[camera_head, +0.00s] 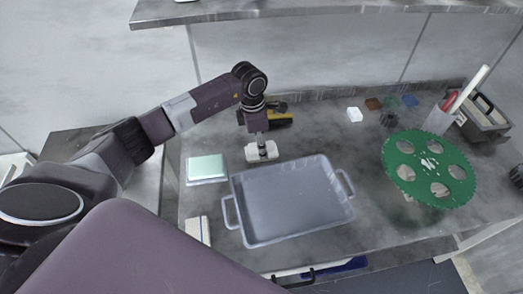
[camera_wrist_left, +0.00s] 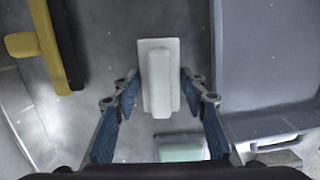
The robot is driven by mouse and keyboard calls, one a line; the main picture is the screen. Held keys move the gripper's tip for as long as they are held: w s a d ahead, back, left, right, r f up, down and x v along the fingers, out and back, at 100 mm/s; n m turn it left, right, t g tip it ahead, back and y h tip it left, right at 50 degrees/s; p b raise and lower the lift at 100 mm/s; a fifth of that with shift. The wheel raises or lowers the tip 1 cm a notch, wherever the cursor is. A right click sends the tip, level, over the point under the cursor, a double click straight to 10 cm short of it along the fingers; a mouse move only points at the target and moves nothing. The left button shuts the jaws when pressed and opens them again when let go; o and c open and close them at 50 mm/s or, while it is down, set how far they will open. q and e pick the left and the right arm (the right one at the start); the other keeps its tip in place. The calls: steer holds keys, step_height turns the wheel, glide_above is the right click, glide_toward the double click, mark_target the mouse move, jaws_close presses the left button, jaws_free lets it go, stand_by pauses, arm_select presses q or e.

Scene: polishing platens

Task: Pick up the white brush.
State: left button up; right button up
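The white brush (camera_head: 262,152) lies on the grey worktop, behind the grey tray, in the head view. In the left wrist view the white brush (camera_wrist_left: 160,82) is a pale flat base with a raised rounded handle along it. My left gripper (camera_head: 259,141) points down over it. In the left wrist view the two blue-padded fingers of my left gripper (camera_wrist_left: 159,88) are spread, one on each side of the brush. Small gaps show between the fingers and the brush, so it is not gripped. My right gripper is in neither view.
The grey tray (camera_head: 239,190) is close by. A pale green pad (camera_head: 207,166) lies nearer the left. A black and yellow tool (camera_head: 280,116) lies behind the gripper. A green disc with holes (camera_head: 429,161) and a cup (camera_head: 438,119) stand at the right.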

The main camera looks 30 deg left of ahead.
arm_select(q)
steer(key=shift+f, duration=0.2)
stand_by(0.4)
jaws_close()
